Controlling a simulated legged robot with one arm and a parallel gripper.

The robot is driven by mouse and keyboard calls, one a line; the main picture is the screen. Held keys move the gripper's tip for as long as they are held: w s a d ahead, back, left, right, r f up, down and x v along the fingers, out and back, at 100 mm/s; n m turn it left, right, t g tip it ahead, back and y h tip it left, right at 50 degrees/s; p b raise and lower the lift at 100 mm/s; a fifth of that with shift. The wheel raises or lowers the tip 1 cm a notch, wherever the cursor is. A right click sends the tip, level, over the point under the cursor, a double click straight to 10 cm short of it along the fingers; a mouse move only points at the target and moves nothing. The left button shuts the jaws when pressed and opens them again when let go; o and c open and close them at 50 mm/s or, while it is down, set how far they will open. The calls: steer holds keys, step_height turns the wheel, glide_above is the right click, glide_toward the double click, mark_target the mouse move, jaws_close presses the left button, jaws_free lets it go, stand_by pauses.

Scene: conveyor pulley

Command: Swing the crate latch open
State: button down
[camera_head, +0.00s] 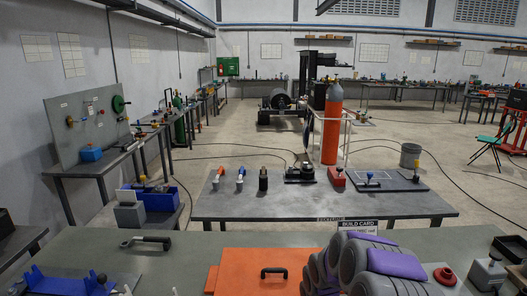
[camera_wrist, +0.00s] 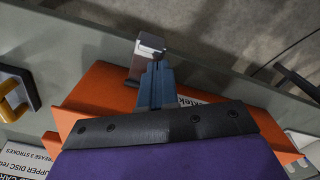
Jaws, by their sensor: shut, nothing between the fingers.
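The orange crate (camera_head: 245,262) sits on the near bench, with a black handle (camera_head: 274,271) on its top. In the wrist view the orange crate (camera_wrist: 100,88) lies under my gripper (camera_wrist: 156,66). The gripper's blue-grey fingers are together and empty. Their tips are at a small metal block with a pale top, probably the latch (camera_wrist: 149,44), at the crate's edge. I cannot tell whether they touch it. The latch cannot be made out in the head view. My purple and grey arm covers the crate's right side there.
A red round button (camera_head: 445,276) is to the right. A dark plate with a yellow handle (camera_wrist: 14,97) is left in the wrist view. Bench between handle and crate is clear.

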step_height(320, 180, up, 8)
steer(key=p, duration=0.3)
stand_by(0.6)
steer(key=shift+f, duration=0.1)
steer(key=s+r+m, duration=0.2)
steer(key=s+r, duration=1.1)
steer(key=s, duration=0.2)
steer(key=s+r+m+g, duration=0.1)
steer(key=s+r+m, duration=0.1)
steer(key=s, duration=0.7)
steer(key=s+r+m, duration=0.2)
steer(key=s+r, duration=0.1)
steer(key=s, duration=0.7)
steer(key=shift+s+g, duration=0.15)
steer(key=shift+g, duration=0.25)
